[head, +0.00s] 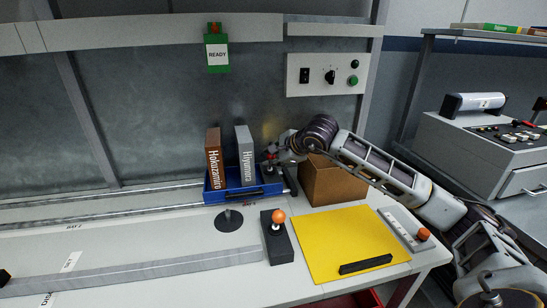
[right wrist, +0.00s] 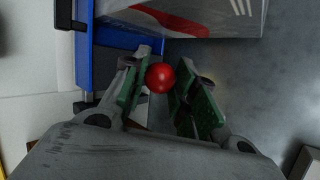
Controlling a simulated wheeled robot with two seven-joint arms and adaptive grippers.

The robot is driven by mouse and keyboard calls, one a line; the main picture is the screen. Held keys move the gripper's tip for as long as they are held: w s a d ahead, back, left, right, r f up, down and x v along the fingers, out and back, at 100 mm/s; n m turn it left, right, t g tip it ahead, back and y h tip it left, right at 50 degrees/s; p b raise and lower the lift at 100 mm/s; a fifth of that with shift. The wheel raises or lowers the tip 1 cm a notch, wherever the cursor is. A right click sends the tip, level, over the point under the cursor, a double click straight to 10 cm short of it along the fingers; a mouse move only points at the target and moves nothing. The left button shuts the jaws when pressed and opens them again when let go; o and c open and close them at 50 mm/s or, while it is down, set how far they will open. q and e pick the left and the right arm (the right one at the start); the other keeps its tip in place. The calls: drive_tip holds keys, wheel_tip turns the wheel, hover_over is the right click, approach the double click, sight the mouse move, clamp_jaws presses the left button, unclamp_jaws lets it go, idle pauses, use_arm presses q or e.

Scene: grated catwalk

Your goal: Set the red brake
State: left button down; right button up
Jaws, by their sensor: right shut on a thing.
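The red brake shows as a round red knob (right wrist: 160,77) in the right wrist view, between the green-padded fingers of my right gripper (right wrist: 165,88). The gripper is shut on this knob. In the head view my right gripper (head: 271,158) reaches in from the right, beside the right end of the blue bin. Only a little red shows there, and the gripper hides most of the brake. The lever below the knob is hard to make out. My left gripper is not in view.
The blue bin (head: 214,195) holds a brown and a grey binder. A cardboard box (head: 330,184) stands close under my right arm. An orange-knobbed lever (head: 278,216), a round dark base (head: 229,220) and a yellow mat (head: 345,240) are in front. The left bench is mostly clear.

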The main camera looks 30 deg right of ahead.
drive_tip(key=shift+s+a+f, duration=0.1)
drive_tip(key=shift+a+f, duration=0.05)
drive_tip(key=o, duration=1.1)
drive_tip(key=shift+c, duration=0.2)
drive_tip(key=v, duration=1.2)
idle(1.0)
